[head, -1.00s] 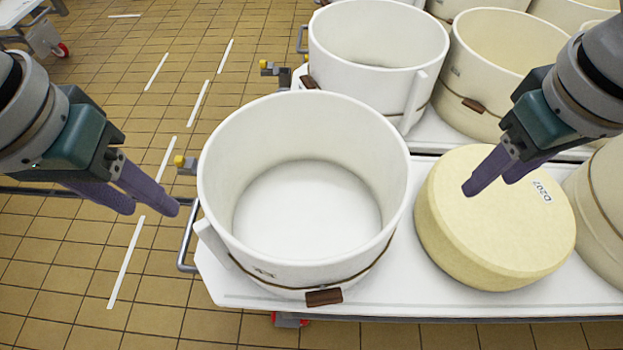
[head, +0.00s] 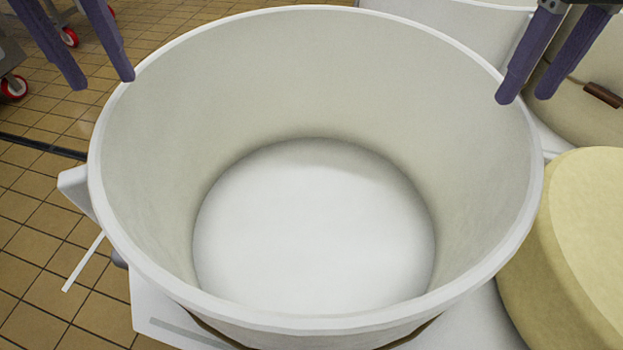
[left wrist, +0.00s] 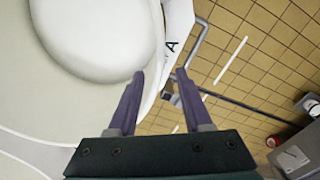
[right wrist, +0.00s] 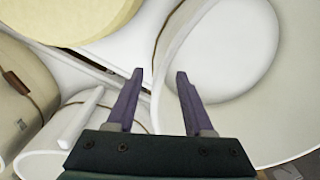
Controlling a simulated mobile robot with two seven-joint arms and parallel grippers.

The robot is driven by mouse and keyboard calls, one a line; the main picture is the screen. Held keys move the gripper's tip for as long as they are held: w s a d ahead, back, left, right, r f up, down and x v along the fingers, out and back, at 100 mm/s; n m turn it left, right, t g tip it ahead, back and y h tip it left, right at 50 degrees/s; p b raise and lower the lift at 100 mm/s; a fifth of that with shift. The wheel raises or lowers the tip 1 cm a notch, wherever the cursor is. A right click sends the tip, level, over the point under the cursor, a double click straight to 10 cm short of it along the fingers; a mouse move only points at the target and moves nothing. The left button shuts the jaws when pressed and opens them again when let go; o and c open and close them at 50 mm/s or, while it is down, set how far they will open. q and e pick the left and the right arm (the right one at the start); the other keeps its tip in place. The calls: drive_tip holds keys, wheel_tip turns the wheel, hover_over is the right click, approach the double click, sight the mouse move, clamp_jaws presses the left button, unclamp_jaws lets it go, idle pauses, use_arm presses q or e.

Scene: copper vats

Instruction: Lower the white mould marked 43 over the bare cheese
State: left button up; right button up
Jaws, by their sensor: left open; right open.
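The large white mould (head: 320,90) stands upright on the white table (head: 475,325) and fills the middle of the head view. I see into its open top; its number is not readable. The pale yellow bare cheese (head: 562,250) sits to its right, cut off by the picture edge; it also shows in the right wrist view (right wrist: 70,15). My left gripper (head: 104,82) is open at the mould's far left rim, one finger close to the rim. My right gripper (head: 524,98) is open at the far right rim, its fingers either side of the wall.
Cream moulds (head: 600,120) with brown clips stand behind at the right, close to my right gripper. The tiled floor (head: 35,190) lies open to the left. Trolley wheels (head: 14,87) show at the far left. A metal rail (left wrist: 200,45) runs beside the table's end.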

sight(132, 130)
use_arm(q)
drive_tip(key=shift+s, duration=0.1)
use_arm(e)
drive_tip(key=shift+s, duration=0.1)
use_arm(q)
wheel_tip(132, 130, down, 10)
drive_tip(key=shift+r, duration=0.1)
use_arm(e)
wheel_tip(132, 130, down, 10)
use_arm(q)
clamp_jaws()
use_arm(e)
clamp_jaws()
use_arm(q)
drive_tip(key=shift+a+r, duration=0.1)
use_arm(e)
drive_tip(key=shift+r, duration=0.15)
idle(0.9)
